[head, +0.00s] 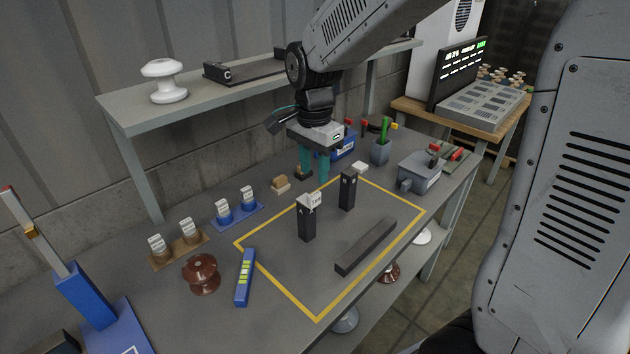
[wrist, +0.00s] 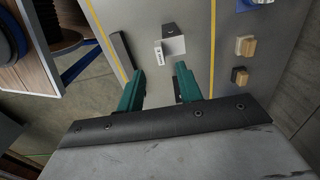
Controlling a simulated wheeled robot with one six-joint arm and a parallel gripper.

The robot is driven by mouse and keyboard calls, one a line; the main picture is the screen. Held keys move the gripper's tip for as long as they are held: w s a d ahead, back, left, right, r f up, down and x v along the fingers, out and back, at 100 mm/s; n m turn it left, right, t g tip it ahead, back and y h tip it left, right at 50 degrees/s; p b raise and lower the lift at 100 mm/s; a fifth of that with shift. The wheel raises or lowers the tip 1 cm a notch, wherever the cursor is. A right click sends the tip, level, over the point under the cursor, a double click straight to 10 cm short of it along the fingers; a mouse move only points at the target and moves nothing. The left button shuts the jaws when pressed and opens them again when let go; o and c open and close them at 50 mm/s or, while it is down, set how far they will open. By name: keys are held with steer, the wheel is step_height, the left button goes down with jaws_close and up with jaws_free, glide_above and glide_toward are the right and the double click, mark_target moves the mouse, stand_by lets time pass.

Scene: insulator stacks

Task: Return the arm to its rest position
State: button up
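My gripper (head: 315,174) hangs below the end of my arm, over the back edge of the yellow-outlined area on the grey workbench (head: 215,318). Its two teal fingers point down and stand apart with nothing between them. In the wrist view my gripper (wrist: 157,76) also shows a clear gap between the fingers. A second black post with a white tag (head: 307,220) stands nearer the front. Neither post is held.
A dark bar (head: 366,246) lies inside the yellow outline. A brown insulator (head: 201,274) and a blue level (head: 245,277) are at the left. A shelf (head: 130,112) with a white insulator (head: 164,81) runs behind my arm.

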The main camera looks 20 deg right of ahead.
steer(key=shift+r, duration=0.85)
steer(key=shift+s+n, duration=0.1)
steer(key=shift+n, duration=0.4)
steer(key=s+d+r+n, duration=0.2)
steer(key=s+n, duration=0.4)
steer(key=s, duration=0.6)
steer(key=s+d+r+n+t, duration=0.1)
steer(key=s+n, duration=0.5)
steer(key=s, duration=0.6)
steer(key=shift+s+d+r+n, duration=0.3)
steer(key=shift+d+r, duration=0.2)
steer(key=shift+r, duration=0.4)
